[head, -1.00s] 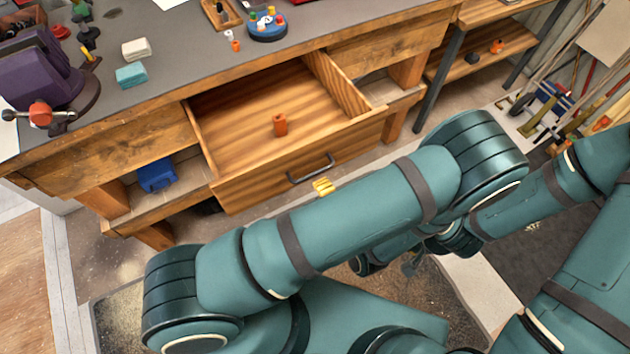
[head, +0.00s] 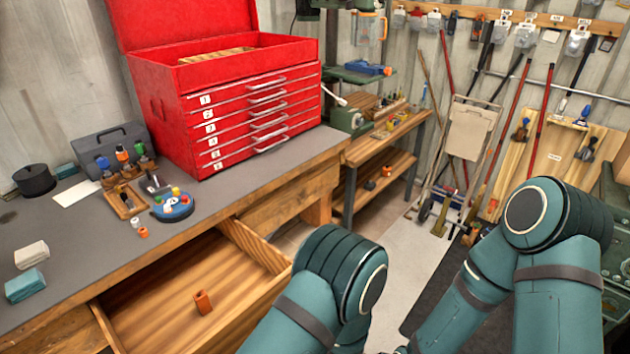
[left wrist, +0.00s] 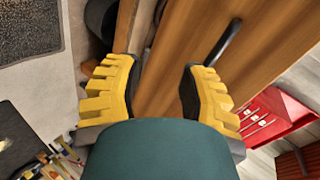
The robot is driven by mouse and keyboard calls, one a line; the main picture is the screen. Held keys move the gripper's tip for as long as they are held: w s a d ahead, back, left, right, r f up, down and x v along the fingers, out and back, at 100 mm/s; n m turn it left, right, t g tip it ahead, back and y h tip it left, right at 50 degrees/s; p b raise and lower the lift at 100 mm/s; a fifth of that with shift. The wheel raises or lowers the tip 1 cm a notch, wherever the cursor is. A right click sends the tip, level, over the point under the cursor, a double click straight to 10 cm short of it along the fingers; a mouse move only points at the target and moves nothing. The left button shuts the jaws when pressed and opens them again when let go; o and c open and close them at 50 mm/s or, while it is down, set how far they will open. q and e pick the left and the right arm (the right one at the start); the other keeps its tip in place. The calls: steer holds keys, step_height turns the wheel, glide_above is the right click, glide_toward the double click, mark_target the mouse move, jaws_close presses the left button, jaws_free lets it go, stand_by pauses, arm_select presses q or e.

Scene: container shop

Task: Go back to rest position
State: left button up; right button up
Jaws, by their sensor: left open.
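My left gripper (left wrist: 160,92) shows in the left wrist view with its two yellow fingers spread apart and nothing between them. The wooden drawer front (left wrist: 250,42) and its dark handle (left wrist: 222,42) lie beyond the fingers, apart from them. In the head view both of my teal arms show, bent, at the lower middle and right, but no gripper is in sight. The workbench drawer (head: 250,243) is pulled open. A small orange object (head: 203,302) stands inside it.
The grey workbench top (head: 75,235) holds a red tool chest (head: 240,100), a blue round tray (head: 172,207), a wooden bottle rack (head: 125,203) and two folded cloths (head: 25,286). A lower side bench (head: 372,180) stands behind.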

arm_select(q)
steer(key=s+n+g+h, duration=0.1)
steer(key=n+g+h, duration=0.1)
steer(key=h, duration=0.2)
steer(key=s+n+g+h, duration=0.1)
steer(key=n+g+h, duration=0.1)
steer(key=n+h, duration=0.1)
steer(key=s+n+g+h, duration=0.1)
steer(key=n+g+h, duration=0.1)
steer(key=h, duration=0.3)
steer(key=shift+s+d+f+n, duration=0.2)
steer(key=shift+d+n, duration=0.2)
steer(key=shift+n, duration=0.1)
stand_by(0.5)
